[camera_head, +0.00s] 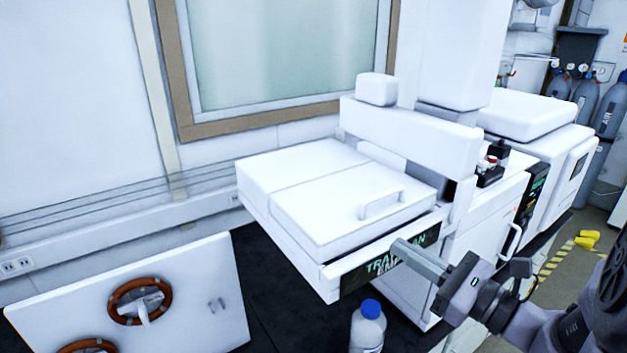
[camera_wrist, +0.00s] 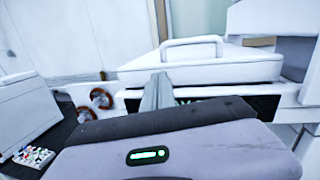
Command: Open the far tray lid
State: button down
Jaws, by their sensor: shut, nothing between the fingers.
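The white tray lid (camera_head: 345,205) lies flat and closed on top of the autosampler tray unit (camera_head: 290,262) and has a raised handle (camera_head: 382,203). In the wrist view the lid (camera_wrist: 225,70) and its handle (camera_wrist: 192,44) are straight ahead, above the dark label panel. My gripper (camera_head: 400,246) is shut and empty.
A white box with brown ring handles (camera_head: 140,301) is at the lower left. A white instrument column (camera_head: 410,130) rises behind the lid. A vial rack (camera_wrist: 33,156) shows in the wrist view.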

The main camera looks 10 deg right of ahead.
aim_at(399, 210)
jog(key=d+m+t+h, duration=0.3)
jog(key=d, duration=0.3)
jog(key=x, duration=0.6)
jog(key=p+x, duration=0.1)
jog(key=x, duration=0.2)
jog(key=shift+w+a+r, duration=0.25)
jog(key=shift+r, duration=0.1)
